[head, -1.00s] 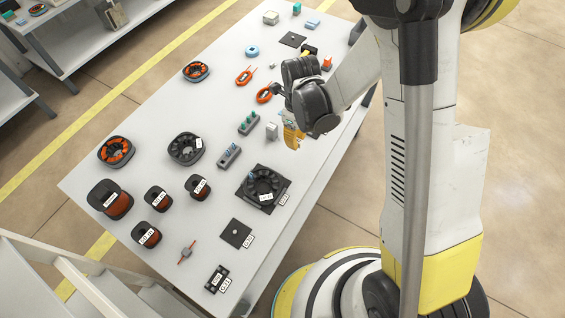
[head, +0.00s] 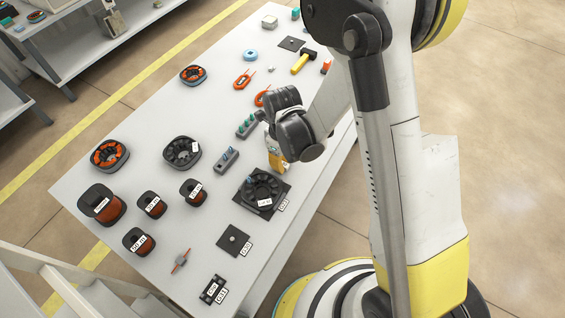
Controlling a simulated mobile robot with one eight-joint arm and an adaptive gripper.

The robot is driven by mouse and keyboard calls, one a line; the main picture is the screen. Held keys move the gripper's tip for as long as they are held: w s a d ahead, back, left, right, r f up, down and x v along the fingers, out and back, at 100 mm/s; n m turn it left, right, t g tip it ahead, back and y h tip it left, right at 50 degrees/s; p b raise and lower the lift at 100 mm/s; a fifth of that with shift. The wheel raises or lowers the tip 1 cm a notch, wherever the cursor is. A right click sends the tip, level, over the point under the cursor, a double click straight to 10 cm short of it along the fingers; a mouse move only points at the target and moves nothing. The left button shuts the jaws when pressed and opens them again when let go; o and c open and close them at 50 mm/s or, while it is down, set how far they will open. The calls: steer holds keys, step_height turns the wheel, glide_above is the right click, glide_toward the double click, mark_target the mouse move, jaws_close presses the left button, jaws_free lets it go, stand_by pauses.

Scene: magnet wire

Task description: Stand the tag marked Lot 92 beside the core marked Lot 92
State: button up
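A dark ring-shaped core (head: 258,187) sits on a black square plate at the right of the table, with a white label (head: 265,202) on its near side. The print on both labels is too small to read, so I cannot tell which is Lot 92. No tag readable as Lot 92 shows. My gripper (head: 277,160) points down over the table, beyond the labelled core on the plate. Its dark wrist covers much of it, and its fingertips and anything between them are unclear.
Labelled copper spools (head: 103,204) stand at the front left. A grey block with pegs (head: 226,159) lies left of my gripper.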

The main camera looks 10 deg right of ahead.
steer(key=o, duration=0.8)
steer(key=s+d+r+n+t+p, duration=0.15)
steer(key=r+n, duration=0.25)
steer(key=r, duration=0.5)
steer(key=s+d+r+n+t+p, duration=0.1)
steer(key=d+r+n+p, duration=0.2)
steer(key=r, duration=0.6)
steer(key=s+d+r+n+t+p, duration=0.1)
steer(key=d+r+n, duration=0.2)
steer(key=r+n, duration=0.35)
steer(key=s+d+r+n+t, duration=0.3)
steer(key=s+d+r+n, duration=0.2)
steer(key=n, duration=0.7)
steer(key=shift+s+d+r+t, duration=0.35)
steer(key=shift+s+r, duration=0.65)
steer(key=shift+r, duration=0.8)
